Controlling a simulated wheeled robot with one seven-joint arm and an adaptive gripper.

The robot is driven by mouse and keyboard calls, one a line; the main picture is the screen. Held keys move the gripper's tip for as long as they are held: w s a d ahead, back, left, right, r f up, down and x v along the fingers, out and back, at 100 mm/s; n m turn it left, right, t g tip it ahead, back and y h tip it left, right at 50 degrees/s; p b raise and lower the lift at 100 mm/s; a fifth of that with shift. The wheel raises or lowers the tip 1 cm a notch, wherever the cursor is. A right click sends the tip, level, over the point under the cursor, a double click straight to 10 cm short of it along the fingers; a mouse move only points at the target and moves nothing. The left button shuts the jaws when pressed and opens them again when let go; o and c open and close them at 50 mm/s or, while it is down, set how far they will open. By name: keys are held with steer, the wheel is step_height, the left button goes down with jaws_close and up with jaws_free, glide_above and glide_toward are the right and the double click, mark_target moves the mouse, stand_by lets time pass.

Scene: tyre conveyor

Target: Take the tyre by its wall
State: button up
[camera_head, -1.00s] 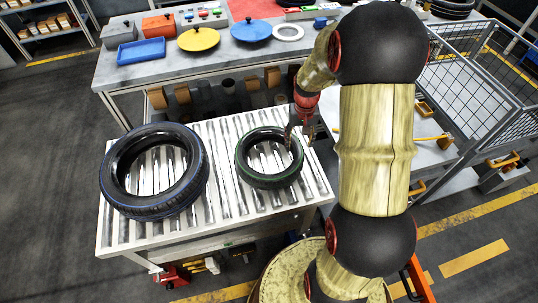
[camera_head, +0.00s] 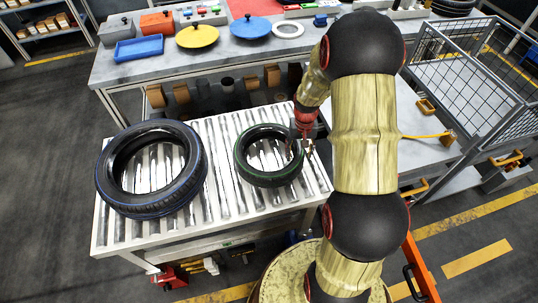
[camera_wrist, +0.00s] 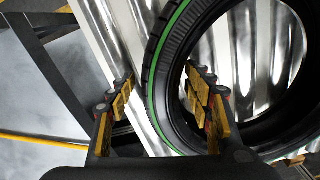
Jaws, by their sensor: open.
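A smaller black tyre with a green stripe (camera_head: 246,172) lies flat on the roller conveyor (camera_head: 222,200). A larger black tyre with a blue stripe (camera_head: 112,190) lies to its left. My gripper (camera_head: 301,150) is open at the right side of the green-striped tyre. In the wrist view my gripper (camera_wrist: 160,88) has one finger outside the green-striped tyre (camera_wrist: 168,62) and the other inside its hole, with the tyre wall between them. A gap shows between the outer finger and the wall; contact at the inner finger cannot be told.
Behind the conveyor a grey workbench (camera_head: 150,72) carries a blue tray (camera_head: 139,49), a yellow lid (camera_head: 197,36) and a blue lid (camera_head: 250,27). A wire mesh cage (camera_head: 470,75) stands at the right. Dark floor is free at the left.

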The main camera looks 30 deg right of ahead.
steer(key=shift+c, duration=0.8)
steer(key=c, duration=1.1)
jaws_close()
steer(key=shift+w+r, duration=0.1)
